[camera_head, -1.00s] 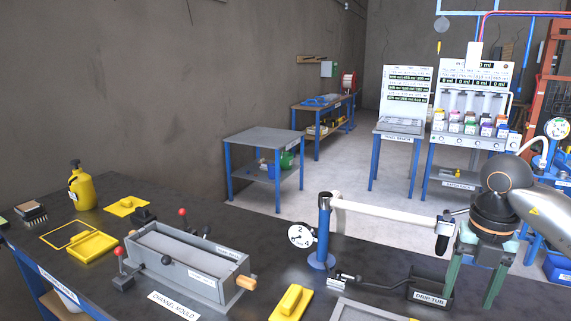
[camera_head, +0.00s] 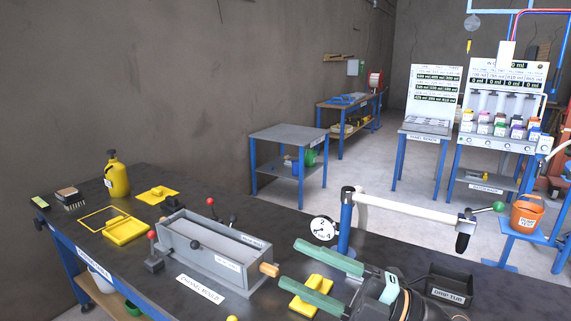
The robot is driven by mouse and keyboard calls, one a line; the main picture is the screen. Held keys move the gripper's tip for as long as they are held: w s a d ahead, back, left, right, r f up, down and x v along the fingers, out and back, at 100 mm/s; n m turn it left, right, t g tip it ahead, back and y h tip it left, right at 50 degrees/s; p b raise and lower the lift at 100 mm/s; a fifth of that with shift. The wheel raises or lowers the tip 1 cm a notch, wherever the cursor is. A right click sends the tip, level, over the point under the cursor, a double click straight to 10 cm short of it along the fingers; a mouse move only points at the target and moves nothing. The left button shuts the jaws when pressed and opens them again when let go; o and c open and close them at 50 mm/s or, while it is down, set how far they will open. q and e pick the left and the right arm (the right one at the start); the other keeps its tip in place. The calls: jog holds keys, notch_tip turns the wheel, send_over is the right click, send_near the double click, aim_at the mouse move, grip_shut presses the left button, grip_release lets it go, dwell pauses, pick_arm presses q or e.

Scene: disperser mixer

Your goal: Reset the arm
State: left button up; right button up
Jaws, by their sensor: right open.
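My right gripper (camera_head: 292,264) is open, with two green fingers pointing left over the bench. Nothing shows between the fingers. They are above and in front of a yellow block (camera_head: 310,296) and close to the orange handle of the channel mould (camera_head: 205,262). A white swing arm (camera_head: 410,212) extends right from a blue post (camera_head: 346,222), with a black grip (camera_head: 464,238) hanging at its end. My gripper is to the left of that grip and apart from it. My left gripper is not in view.
A black drip tub (camera_head: 450,284) stands on the bench at right. A dial gauge (camera_head: 322,229) is beside the post. A yellow bottle (camera_head: 116,178) and yellow trays are at left. An orange bucket (camera_head: 526,214) stands on a blue stand beyond the bench.

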jog(key=w+d+f+m+t+h, duration=0.2)
jog(key=d+f+m+t+h, duration=0.2)
jog(key=d+m+t+h, duration=0.5)
jog(key=w+d+f+m+t+h, duration=0.35)
jog(key=m+h, duration=0.35)
jog(key=m, duration=0.6)
jog(key=s+d+f+m+g+h, duration=0.2)
jog(key=f, duration=0.3)
jog(key=s+d+f+m+g+h, duration=0.2)
jog(key=d+f+g, duration=0.1)
jog(key=f, duration=0.3)
jog(key=s+f+m+g, duration=0.1)
jog(key=s+f+g, duration=0.4)
jog(key=s+f, duration=0.45)
jog(key=s+f+m+g, duration=0.1)
jog(key=s+f+g, duration=0.5)
jog(key=s, duration=0.6)
jog(key=w+a+f+t+y, duration=0.1)
jog(key=w+a+f+t, duration=0.1)
jog(key=f, duration=0.3)
jog(key=w+a+f+t+y, duration=0.1)
jog(key=w+f+t, duration=0.1)
jog(key=f, duration=0.4)
jog(key=shift+a+f+t, duration=0.2)
jog(key=shift+a+t, duration=0.15)
jog(key=shift+t, duration=0.5)
jog(key=shift+w, duration=0.1)
